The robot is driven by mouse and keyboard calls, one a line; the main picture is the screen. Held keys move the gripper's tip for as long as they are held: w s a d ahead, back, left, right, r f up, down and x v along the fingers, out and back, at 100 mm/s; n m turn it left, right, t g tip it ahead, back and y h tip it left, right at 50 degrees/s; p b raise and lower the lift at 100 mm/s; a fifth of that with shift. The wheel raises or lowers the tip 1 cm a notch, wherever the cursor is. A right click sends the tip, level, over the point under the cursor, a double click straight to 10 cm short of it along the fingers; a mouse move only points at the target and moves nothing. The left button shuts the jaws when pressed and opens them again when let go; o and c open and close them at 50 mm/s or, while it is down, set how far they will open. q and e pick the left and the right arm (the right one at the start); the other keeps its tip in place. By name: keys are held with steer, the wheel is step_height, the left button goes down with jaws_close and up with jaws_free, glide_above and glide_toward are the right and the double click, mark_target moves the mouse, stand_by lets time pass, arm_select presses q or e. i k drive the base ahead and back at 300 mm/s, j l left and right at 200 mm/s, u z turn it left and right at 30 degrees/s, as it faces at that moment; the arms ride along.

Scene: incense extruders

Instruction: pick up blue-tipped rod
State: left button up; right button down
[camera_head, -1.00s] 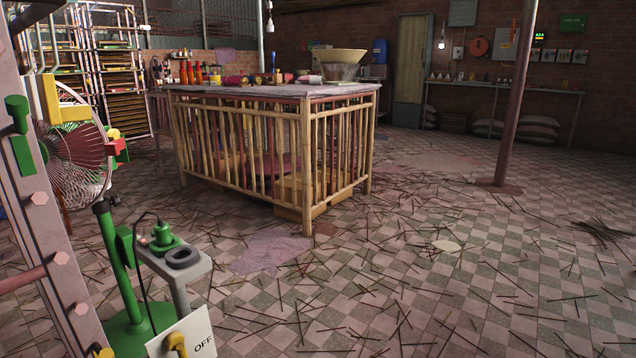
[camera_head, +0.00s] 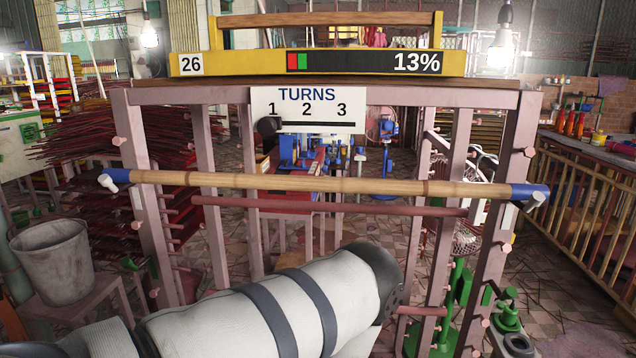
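The blue-tipped rod (camera_head: 325,184) is a long bamboo pole with a blue sleeve at each end. It lies level across the front of a pink upright frame (camera_head: 510,150), its ends at the two side posts. White pegs show at both blue ends. A white arm link of mine with dark bands crosses the lower middle, below the rod and apart from it in the picture. Neither gripper can be seen.
A thinner dark red bar (camera_head: 325,207) runs behind and below the rod. A sign reading TURNS (camera_head: 308,110) hangs above. A grey bucket (camera_head: 52,262) stands at left, a green stand (camera_head: 447,315) at lower right. A slatted bamboo table (camera_head: 590,215) is at right.

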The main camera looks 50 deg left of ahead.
mark_target(301, 183)
steer(key=k+j+u, duration=0.1)
steer(key=u, duration=1.25)
